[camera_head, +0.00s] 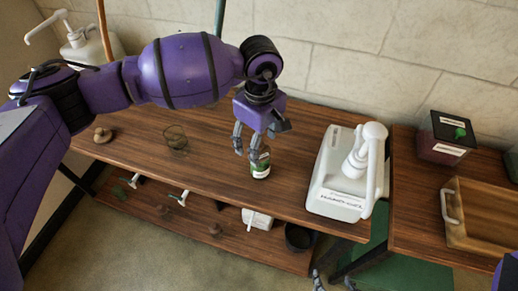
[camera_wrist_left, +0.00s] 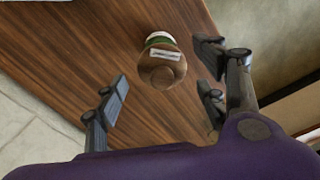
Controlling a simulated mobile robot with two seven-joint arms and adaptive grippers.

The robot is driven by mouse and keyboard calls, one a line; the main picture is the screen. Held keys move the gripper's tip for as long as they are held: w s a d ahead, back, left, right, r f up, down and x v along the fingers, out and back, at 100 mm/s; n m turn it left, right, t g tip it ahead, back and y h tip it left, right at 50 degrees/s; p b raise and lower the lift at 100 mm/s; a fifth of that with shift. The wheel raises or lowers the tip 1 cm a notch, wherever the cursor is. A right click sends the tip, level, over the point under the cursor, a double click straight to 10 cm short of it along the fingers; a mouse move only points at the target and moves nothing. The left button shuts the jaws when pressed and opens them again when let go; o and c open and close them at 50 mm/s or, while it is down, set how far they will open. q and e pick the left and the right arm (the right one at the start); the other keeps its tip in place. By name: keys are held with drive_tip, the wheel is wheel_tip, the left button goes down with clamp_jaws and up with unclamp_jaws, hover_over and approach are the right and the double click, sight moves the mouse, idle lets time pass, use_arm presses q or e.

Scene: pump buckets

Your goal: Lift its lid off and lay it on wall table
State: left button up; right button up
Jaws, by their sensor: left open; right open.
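My right gripper (camera_head: 334,282) shows only as fingertips at the bottom edge of the head view, open.
A white pump canister (camera_head: 340,192) stands right of the jar. A glass cup (camera_head: 176,138) and a wooden knob (camera_head: 102,135) are to the left. A second table at right holds a wooden tray (camera_head: 455,236) and a dark labelled box (camera_head: 445,152). A lower shelf holds several items.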

use_arm(q)
drive_tip(key=shift+f, duration=0.8)
drive_tip(key=shift+c, duration=0.5)
drive_tip(key=c, duration=0.8)
drive_tip(key=shift+c, duration=0.3)
drive_tip(key=shift+r, duration=0.15)
